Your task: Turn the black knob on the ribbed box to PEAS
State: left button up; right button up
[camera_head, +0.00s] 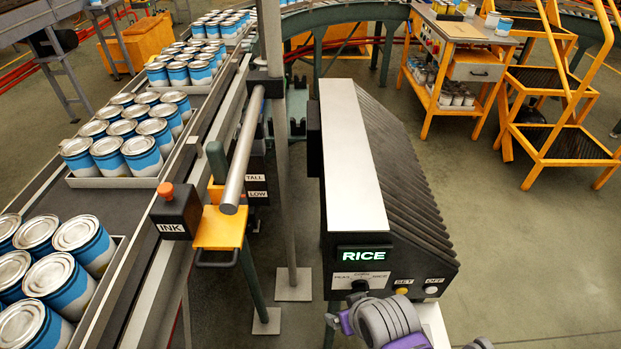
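The ribbed box (392,170) stands right of the conveyor, dark with sloping ribs and a pale top plate. Its lit display (363,255) reads RICE. Below it, a white label plate (360,281) shows small words, RICE at its right and what looks like PEAS at its left. The black knob (359,287) sits at the plate's lower edge, partly hidden, so its pointing direction cannot be told. My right gripper (347,319), grey with purple parts, is just below the knob. Its fingertips are too unclear to tell open from shut. My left gripper is not in view.
A yellow SET button (402,291) and a pale OFF button (431,290) sit right of the knob. A metal post (283,180) and an INK unit (176,212) stand left of the box. The conveyor carries trays of blue-and-white cans (142,155).

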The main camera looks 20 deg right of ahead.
aim_at(358, 286)
jog(key=l+z, duration=0.2)
jog(key=z, duration=0.9)
jog(key=k+l, duration=0.05)
